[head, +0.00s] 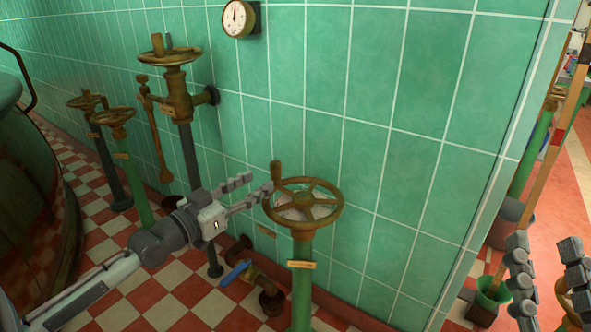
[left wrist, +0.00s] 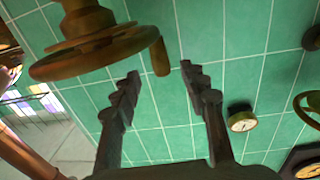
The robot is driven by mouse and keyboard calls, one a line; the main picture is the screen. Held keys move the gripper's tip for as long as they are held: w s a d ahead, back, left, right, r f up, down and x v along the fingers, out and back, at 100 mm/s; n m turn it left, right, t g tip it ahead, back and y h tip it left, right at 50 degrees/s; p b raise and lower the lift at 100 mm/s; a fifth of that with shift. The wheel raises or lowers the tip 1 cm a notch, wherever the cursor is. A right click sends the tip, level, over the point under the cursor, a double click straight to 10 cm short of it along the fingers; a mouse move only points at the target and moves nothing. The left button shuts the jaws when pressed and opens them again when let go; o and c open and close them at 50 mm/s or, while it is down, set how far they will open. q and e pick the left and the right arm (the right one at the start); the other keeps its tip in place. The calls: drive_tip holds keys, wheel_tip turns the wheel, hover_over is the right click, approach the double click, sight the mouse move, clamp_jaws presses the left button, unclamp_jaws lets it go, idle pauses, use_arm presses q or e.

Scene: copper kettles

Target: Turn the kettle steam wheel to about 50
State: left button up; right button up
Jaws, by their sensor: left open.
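A brass spoked hand wheel (head: 335,212) with an upright peg handle (head: 276,172) tops a green post, with a small label too small to read. I take it as the kettle steam wheel. My left gripper (head: 262,184) is open at the wheel's left rim, close to the peg. In the left wrist view the wheel (left wrist: 85,62) fills the upper left, and its peg (left wrist: 160,57) appears between the open fingertips (left wrist: 160,71); contact cannot be told. My right gripper (head: 544,244) is at the lower right, fingers apart and empty.
A dial gauge (head: 238,18) hangs on the green tiled wall. Another brass wheel valve (head: 172,56) stands behind my left arm, and two smaller wheels (head: 115,117) (head: 87,101) are further left. A blue-handled valve (head: 235,273) sits low. A green bucket (head: 492,292) stands right.

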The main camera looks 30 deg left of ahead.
sight(272, 174)
use_arm(q)
drive_tip(key=shift+w+r, duration=0.15)
drive_tip(key=shift+w, duration=0.6)
drive_tip(key=shift+w+d, duration=0.2)
drive_tip(key=shift+w, duration=0.8)
drive_tip(key=shift+w+d, duration=0.15)
drive_tip(key=shift+w, duration=0.8)
drive_tip(key=shift+w+d, duration=0.2)
drive_tip(key=shift+w, duration=0.8)
drive_tip(key=shift+c, duration=0.5)
clamp_jaws()
